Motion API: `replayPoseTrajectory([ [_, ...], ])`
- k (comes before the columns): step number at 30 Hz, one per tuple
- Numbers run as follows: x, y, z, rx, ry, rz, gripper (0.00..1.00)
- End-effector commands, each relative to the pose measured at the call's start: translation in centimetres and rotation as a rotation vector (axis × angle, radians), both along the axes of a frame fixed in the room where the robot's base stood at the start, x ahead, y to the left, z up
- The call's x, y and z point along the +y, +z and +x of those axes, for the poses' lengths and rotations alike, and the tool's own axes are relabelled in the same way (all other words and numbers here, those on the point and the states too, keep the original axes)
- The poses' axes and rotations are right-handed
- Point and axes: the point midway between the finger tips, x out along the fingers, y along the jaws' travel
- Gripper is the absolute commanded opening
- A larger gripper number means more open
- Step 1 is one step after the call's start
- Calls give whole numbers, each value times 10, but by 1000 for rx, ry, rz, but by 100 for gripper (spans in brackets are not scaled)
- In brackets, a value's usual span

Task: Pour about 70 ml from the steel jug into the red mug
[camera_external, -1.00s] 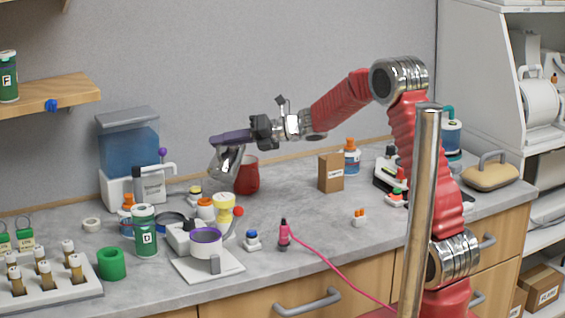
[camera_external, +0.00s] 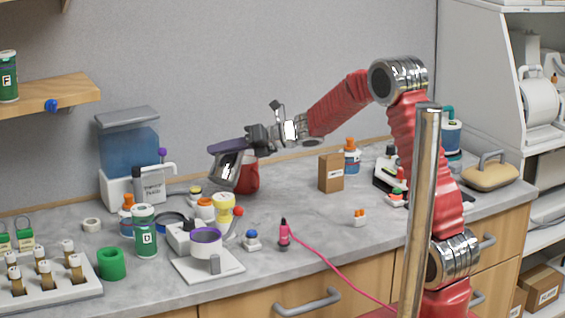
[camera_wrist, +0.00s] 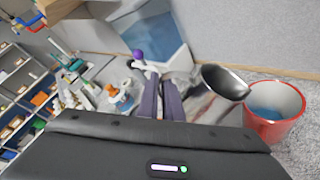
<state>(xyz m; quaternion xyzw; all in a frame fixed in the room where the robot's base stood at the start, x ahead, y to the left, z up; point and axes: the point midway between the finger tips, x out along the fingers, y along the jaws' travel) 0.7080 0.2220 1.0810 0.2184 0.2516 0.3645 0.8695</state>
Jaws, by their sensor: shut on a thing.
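The steel jug (camera_external: 226,171) is off the bench and tilted, in front of the red mug (camera_external: 252,178) in the external view. My gripper (camera_external: 226,147) is shut on the jug at its upper side. In the wrist view, my gripper's purple fingers (camera_wrist: 161,100) are together, and the jug's dark mouth and shiny rim (camera_wrist: 222,82) show beside them, close to the red mug (camera_wrist: 273,112). The mug is open at the top, with something bluish inside. I cannot make out a stream between jug and mug. Part of the mug is hidden behind the jug in the external view.
A cardboard box (camera_external: 331,172) stands to the right.

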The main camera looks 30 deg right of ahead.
Motion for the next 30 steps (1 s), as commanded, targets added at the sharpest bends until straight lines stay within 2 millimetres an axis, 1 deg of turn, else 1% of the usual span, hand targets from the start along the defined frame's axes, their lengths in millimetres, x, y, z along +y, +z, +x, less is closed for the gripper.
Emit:
replayPoseTrajectory([
  [6, 7, -10, -5, -54, 1, -75, 0],
  [19, 22, -41, -15, -128, 1, -179, 0],
  [30, 33, -56, -23, -198, 0, -275, 0],
])
